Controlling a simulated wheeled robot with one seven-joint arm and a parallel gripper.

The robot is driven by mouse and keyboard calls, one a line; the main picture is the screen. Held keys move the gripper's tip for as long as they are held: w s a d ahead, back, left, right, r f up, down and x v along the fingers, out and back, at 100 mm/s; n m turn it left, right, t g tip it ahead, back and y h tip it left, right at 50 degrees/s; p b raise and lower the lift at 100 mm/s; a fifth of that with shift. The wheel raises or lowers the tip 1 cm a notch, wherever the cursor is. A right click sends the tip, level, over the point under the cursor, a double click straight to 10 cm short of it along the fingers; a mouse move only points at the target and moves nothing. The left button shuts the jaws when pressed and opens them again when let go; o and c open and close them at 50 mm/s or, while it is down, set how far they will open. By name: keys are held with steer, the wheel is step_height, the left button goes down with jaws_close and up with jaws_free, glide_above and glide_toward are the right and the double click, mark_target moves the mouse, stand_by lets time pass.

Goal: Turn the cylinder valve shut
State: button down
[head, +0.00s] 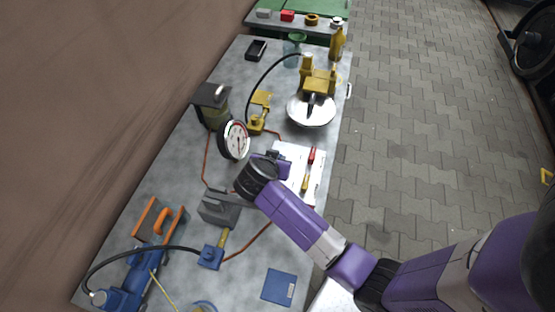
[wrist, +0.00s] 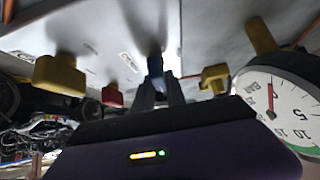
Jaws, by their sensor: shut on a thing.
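My gripper (wrist: 161,92) shows in the wrist view with its two dark fingers close together on a narrow blue piece (wrist: 155,64), which looks like a valve handle. The fingers hide its lower part, so its turn angle is unclear. A yellow valve-like piece (wrist: 215,78) stands just right of the fingers, apart from them. The round white pressure gauge (wrist: 282,108) is farther right, its needle near the low end. In the head view, my wrist covers the handle and fingertips beside the grey block (head: 218,208), just below the gauge (head: 235,140).
A blue hand pump (head: 125,285) and blue block (head: 210,257) stand at the near end of the bench. A yellow pump (head: 318,80), round metal plate (head: 311,112) and yellow block (head: 257,124) stand farther back. Hoses cross the bench. The paved floor (head: 400,130) is clear.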

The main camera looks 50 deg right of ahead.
steer(key=shift+a+f, duration=0.1)
steer(key=shift+f, duration=0.05)
steer(key=c, duration=1.4)
jaws_free()
steer(key=shift+o, duration=0.2)
step_height(320, 180, up, 20)
steer(key=b, duration=0.1)
